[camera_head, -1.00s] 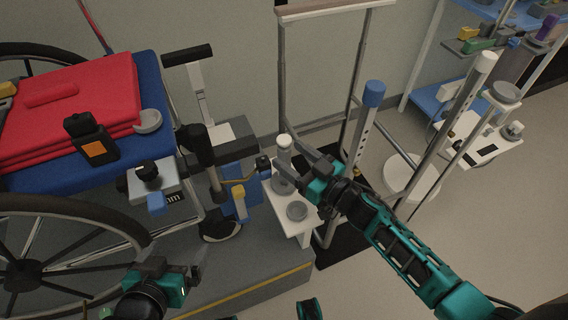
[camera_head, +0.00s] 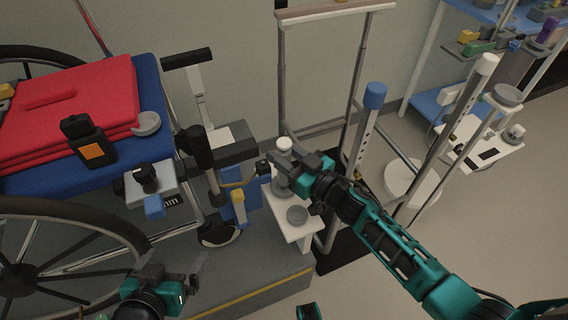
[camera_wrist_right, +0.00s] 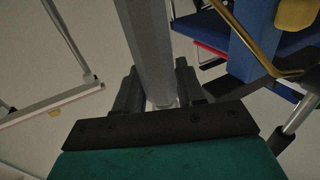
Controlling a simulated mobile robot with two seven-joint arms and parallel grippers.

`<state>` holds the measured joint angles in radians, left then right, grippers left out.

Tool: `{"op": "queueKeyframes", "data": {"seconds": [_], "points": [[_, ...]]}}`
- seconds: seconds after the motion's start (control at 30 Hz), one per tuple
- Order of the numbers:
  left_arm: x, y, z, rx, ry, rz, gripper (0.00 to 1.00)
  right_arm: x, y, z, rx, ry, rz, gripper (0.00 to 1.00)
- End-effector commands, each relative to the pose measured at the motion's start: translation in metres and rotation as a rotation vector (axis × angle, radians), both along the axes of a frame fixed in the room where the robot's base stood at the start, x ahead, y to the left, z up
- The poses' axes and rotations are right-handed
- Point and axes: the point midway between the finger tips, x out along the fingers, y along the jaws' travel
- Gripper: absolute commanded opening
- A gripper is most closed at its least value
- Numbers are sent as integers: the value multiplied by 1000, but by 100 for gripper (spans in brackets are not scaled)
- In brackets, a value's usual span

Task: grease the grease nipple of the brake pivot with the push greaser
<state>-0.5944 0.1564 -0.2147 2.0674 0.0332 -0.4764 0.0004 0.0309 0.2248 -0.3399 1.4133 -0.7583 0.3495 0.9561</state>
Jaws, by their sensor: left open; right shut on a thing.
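My right gripper (camera_head: 288,168) is shut on a grey upright cylinder with a white cap, which looks like the push greaser (camera_head: 284,146). It stands at the back of a small white shelf. In the right wrist view the grey shaft (camera_wrist_right: 150,45) rises between the two dark fingers. To its left in the head view is a blue block (camera_head: 227,208) with a yellow cap (camera_head: 238,196) and a brass rod (camera_head: 238,184), beside the wheelchair; it may be the brake pivot. I cannot make out the nipple. My left gripper (camera_head: 175,270) is open and empty, low at the left.
A metal frame (camera_head: 282,80) and a blue-topped post (camera_head: 374,98) stand behind my right arm.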

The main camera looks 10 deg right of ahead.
Motion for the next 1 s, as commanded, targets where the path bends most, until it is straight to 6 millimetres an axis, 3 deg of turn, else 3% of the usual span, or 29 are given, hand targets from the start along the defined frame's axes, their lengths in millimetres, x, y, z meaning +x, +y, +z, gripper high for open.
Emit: {"op": "queueKeyframes", "data": {"seconds": [0.33,1.0], "points": [[1,-1,1,-4,-1,2,100,0,0,0,0,0,0,0],[2,-2,24,-10,-4,6,100,0,0,21,1,-1,0,0]]}}
